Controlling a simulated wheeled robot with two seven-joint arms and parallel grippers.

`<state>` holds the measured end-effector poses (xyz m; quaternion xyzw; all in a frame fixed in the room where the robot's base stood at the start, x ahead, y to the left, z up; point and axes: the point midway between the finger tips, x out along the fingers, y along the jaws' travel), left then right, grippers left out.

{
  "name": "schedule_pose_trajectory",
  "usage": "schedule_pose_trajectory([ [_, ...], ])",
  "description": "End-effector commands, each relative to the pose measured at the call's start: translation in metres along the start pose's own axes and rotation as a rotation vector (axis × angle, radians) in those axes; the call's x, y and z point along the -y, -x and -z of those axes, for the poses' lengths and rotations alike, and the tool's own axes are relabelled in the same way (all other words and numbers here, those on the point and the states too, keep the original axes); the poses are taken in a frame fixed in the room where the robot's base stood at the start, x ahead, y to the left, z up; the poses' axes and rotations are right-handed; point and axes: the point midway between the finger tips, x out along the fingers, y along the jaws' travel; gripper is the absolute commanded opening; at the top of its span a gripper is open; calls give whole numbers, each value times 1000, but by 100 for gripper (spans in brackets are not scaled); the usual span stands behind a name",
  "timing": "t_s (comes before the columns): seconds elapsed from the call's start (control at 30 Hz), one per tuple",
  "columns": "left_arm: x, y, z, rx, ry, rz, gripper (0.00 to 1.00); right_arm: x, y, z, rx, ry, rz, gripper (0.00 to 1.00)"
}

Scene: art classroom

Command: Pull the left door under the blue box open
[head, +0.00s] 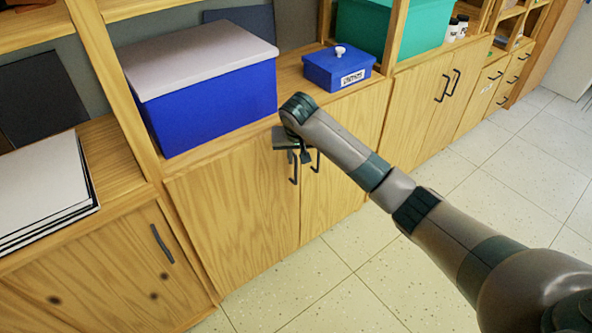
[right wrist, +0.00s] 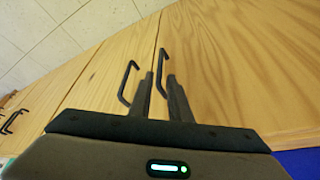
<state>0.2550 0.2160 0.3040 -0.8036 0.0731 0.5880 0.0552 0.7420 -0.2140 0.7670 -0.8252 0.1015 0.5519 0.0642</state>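The blue box (head: 212,108) with a pale grey lid stands on the cabinet top in the head view. The left door (head: 235,215) below it looks closed. Its dark bar handle (head: 294,168) is at its upper right edge, and it also shows in the right wrist view (right wrist: 162,68). My right gripper (head: 301,155) is at this handle, its fingers (right wrist: 161,95) apart with the handle between them. A gap shows beside the handle, so the fingers do not look closed on it. My left gripper is not in view.
The neighbouring door's handle (right wrist: 128,84) is just outside one finger. A small blue lidded box (head: 338,68) and a teal box (head: 375,30) stand on the cabinet top. A stack of white sheets (head: 40,190) lies at the left. The tiled floor (head: 345,295) ahead of the doors is clear.

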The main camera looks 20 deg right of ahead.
Motion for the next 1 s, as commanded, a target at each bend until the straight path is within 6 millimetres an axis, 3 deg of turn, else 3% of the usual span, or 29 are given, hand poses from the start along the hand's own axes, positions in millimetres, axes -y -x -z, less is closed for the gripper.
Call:
schedule_pose_trajectory([
  [0.3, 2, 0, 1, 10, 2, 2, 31, 0, -59, -1, 3, 1, -2, 17],
  [0.5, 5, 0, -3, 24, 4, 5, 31, 0, -87, -1, 2, 0, -2, 17],
  [0.7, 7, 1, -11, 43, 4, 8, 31, 0, -100, -1, 0, 0, 0, 17],
  [1.0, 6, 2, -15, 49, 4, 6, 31, 0, -103, 0, 0, 1, 0, 17],
])
